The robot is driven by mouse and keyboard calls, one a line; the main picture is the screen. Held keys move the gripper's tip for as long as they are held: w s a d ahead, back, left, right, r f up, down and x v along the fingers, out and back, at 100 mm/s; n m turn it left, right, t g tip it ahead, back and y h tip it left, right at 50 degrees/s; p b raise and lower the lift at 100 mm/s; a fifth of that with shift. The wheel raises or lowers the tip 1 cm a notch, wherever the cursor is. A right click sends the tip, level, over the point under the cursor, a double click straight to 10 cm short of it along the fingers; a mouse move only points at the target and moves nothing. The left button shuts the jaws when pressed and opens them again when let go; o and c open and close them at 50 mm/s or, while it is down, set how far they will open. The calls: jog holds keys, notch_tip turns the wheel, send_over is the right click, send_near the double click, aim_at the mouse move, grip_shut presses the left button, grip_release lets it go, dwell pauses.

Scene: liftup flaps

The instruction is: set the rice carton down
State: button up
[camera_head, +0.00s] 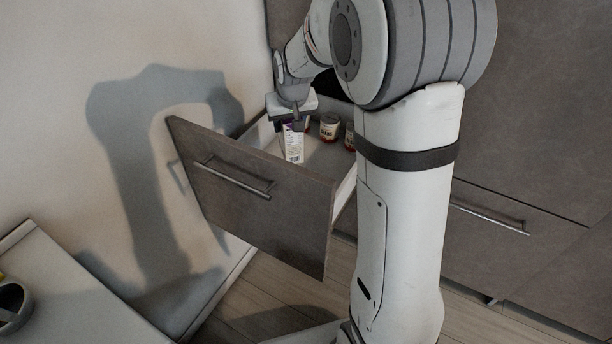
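The rice carton (293,146) is a small white upright box with a purple patch near its top. It is inside the open drawer (255,197), behind the drawer's grey-brown front. My gripper (291,124) is directly above it, pointing down, with its fingers at the carton's upper part. The gripper appears closed around the carton's top, though the far finger is hidden. The carton's base is at the drawer floor as far as I can see; I cannot tell whether it touches.
Two small jars or cans (329,127) stand in the drawer to the right of the carton, one partly hidden by my arm. A wall is close on the left. A pale countertop (60,290) with a dark round item (12,305) is at lower left.

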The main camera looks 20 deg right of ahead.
aim_at(294, 134)
notch_tip(294, 134, down, 11)
jog(key=b, duration=0.3)
dwell(0.4)
jog(key=shift+f, duration=0.15)
jog(key=o, duration=1.4)
jog(key=shift+c, duration=0.2)
jog(key=shift+r, duration=0.4)
jog(key=p+v, duration=0.2)
jog(key=v, duration=0.9)
jog(key=shift+s+r+p, duration=0.15)
jog(key=shift+s+p, duration=0.15)
jog(key=shift+p, duration=0.1)
